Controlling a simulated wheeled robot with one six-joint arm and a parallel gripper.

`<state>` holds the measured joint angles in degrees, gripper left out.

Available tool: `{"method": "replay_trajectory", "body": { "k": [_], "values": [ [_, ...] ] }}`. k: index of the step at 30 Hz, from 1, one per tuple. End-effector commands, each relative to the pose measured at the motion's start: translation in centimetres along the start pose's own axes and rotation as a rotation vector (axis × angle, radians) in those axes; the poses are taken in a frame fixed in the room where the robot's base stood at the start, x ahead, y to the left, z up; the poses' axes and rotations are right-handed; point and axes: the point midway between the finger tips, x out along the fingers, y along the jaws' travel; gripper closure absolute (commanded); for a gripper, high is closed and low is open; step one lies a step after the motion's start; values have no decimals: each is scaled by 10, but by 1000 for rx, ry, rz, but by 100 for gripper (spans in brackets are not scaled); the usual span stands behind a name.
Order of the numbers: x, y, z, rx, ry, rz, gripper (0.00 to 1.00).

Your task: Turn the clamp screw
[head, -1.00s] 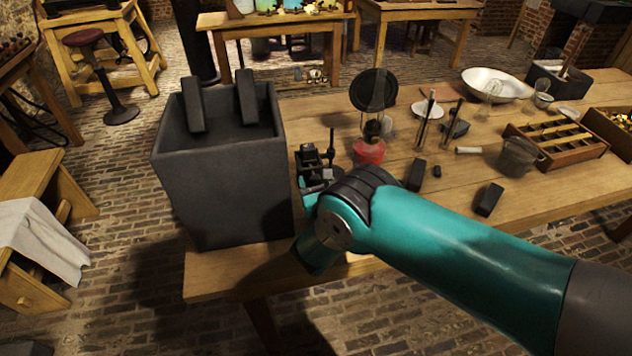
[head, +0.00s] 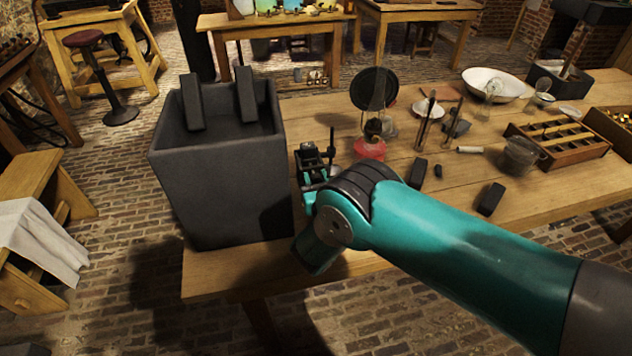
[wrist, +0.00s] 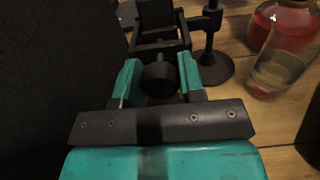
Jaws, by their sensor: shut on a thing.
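The dark clamp screw (wrist: 159,80) has a round head, seen in the wrist view between the two teal fingers of my gripper (wrist: 158,68). The fingers are shut on it, one on each side. The black clamp frame (wrist: 160,42) stands just beyond it. In the head view the clamp (head: 311,160) stands on the table right of the big grey jar.
The tall grey jar (head: 222,190) with two dark plates stands close to the left. A black stand (wrist: 213,66) and a glass vessel of red liquid (wrist: 285,25) are close on the right. Small black blocks (head: 490,199) lie further right on the wooden table (head: 395,235).

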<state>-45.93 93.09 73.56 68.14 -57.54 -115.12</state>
Motion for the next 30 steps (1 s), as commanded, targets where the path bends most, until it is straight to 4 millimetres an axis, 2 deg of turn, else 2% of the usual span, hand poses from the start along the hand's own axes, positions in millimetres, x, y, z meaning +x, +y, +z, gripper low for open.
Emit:
{"method": "replay_trajectory", "body": {
  "k": [30],
  "values": [
    [0,0,-5,950,1,0,87]
  ]
}}
